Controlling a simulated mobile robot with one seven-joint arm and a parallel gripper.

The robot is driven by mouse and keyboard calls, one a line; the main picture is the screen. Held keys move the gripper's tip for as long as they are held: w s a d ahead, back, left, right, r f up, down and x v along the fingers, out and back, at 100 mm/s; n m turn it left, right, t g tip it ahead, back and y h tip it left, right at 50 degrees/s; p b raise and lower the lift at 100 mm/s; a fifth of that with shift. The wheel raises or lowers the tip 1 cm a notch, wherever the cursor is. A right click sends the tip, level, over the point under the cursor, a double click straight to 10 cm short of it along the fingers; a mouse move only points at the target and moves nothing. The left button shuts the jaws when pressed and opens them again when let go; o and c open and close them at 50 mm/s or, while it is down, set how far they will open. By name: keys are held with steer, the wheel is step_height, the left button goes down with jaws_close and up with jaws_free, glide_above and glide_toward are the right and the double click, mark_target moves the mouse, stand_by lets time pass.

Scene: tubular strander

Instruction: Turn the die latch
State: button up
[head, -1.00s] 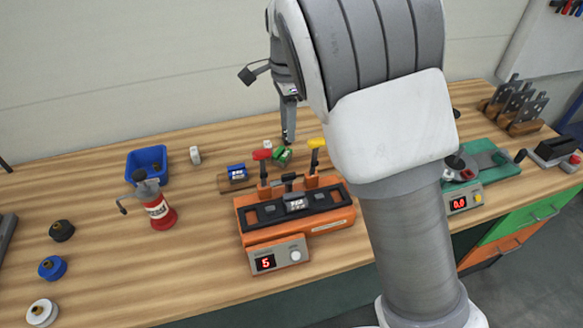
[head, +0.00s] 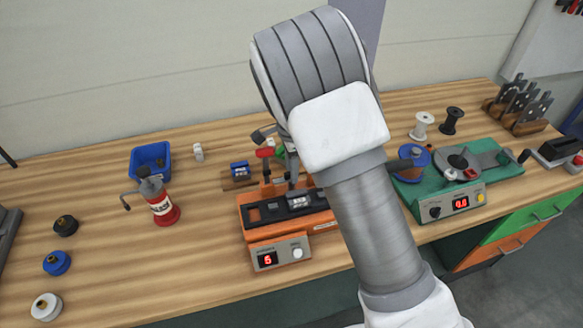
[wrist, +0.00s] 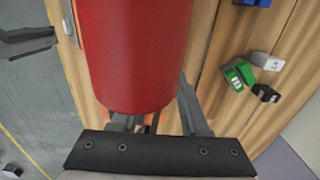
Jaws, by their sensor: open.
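The orange die machine (head: 270,228) stands at the table's front, its red display reading 5. Its red-topped lever (head: 265,153) stands upright at the back left. The yellow-topped lever is hidden behind my arm. My gripper (head: 292,172) is low over the machine's back, just right of the red lever and partly hidden by my arm. In the wrist view a large red rounded body (wrist: 130,50), apparently the lever's grip, fills the upper middle close to the camera. My open gripper (wrist: 152,120) shows below it, and the red body hides part of the left finger. Contact cannot be told.
A green block (wrist: 240,74), a white block (wrist: 266,61) and a black block (wrist: 265,93) lie to the right in the wrist view. A blue bin (head: 150,158) and a red dispenser (head: 160,203) stand left of the machine. A green station (head: 455,175) is at right.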

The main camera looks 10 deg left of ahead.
steer(key=shift+c, duration=0.2)
jaws_close()
stand_by(0.3)
steer(key=n+b, duration=0.1)
steer(key=n, duration=0.4)
steer(key=shift+b, duration=0.35)
steer(key=n+b, duration=0.1)
steer(key=n, duration=0.4)
steer(key=shift+n, duration=0.3)
steer(key=shift+o, duration=0.2)
jaws_free()
steer(key=shift+r, duration=0.1)
